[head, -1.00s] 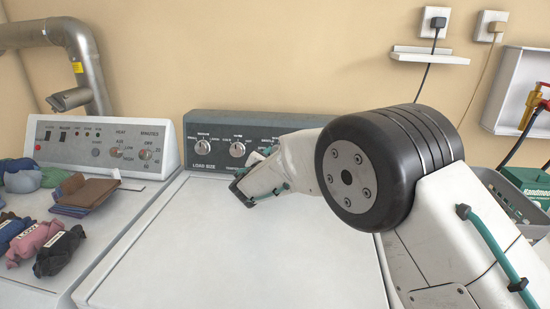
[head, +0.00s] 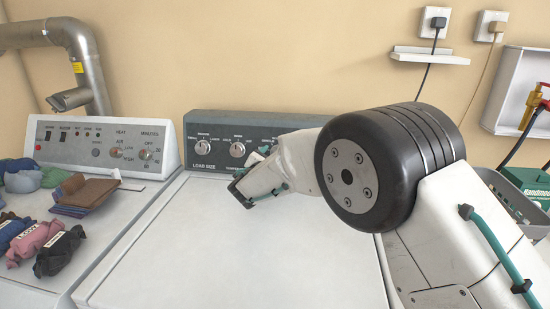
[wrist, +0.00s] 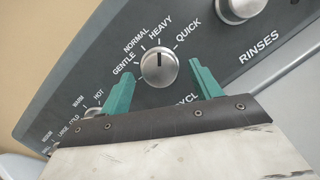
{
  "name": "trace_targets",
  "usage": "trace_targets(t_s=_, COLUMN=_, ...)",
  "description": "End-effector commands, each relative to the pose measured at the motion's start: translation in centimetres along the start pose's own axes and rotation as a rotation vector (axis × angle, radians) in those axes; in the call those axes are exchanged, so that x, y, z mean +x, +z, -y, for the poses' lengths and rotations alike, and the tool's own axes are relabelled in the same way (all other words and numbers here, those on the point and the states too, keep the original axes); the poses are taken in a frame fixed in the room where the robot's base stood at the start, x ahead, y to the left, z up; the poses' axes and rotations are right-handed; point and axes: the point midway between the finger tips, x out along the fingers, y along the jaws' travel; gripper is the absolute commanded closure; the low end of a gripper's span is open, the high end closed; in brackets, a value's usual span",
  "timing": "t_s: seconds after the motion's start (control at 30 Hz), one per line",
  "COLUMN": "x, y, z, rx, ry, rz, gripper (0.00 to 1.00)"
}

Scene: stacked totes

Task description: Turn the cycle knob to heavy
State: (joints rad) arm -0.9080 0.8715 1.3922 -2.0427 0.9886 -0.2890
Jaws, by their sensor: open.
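The cycle knob (wrist: 159,67) is a round silver dial on the washer's dark panel, seen in the wrist view. The labels GENTLE, NORMAL, HEAVY and QUICK fan around its upper side. Its dark pointer line points up in the picture, toward the HEAVY label (wrist: 161,28). My gripper (wrist: 160,70) is open, with one teal finger on each side of the knob and a visible gap on both sides. In the head view my gripper (head: 240,190) is in front of the panel, and my arm hides the cycle knob.
The rinses knob (wrist: 240,8) is close by. The washer lid (head: 220,250) is bare. Cloth bundles lie on the dryer at left.

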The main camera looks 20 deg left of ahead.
Motion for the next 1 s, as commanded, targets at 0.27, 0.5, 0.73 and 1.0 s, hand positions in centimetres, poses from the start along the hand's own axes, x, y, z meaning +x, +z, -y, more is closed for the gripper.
trace_targets(t_s=0.27, x=-4.7, y=0.0, z=-0.1, rx=-0.001, ry=0.002, rz=-0.002, gripper=0.37)
trace_targets(t_s=0.5, x=-7.1, y=0.0, z=0.0, rx=-0.001, ry=0.000, rz=-0.001, gripper=0.37)
trace_targets(t_s=0.73, x=-7.3, y=0.0, z=0.0, rx=0.000, ry=0.000, rz=0.000, gripper=0.37)
trace_targets(t_s=1.0, x=-7.3, y=0.0, z=0.0, rx=0.003, ry=0.000, rz=0.000, gripper=0.37)
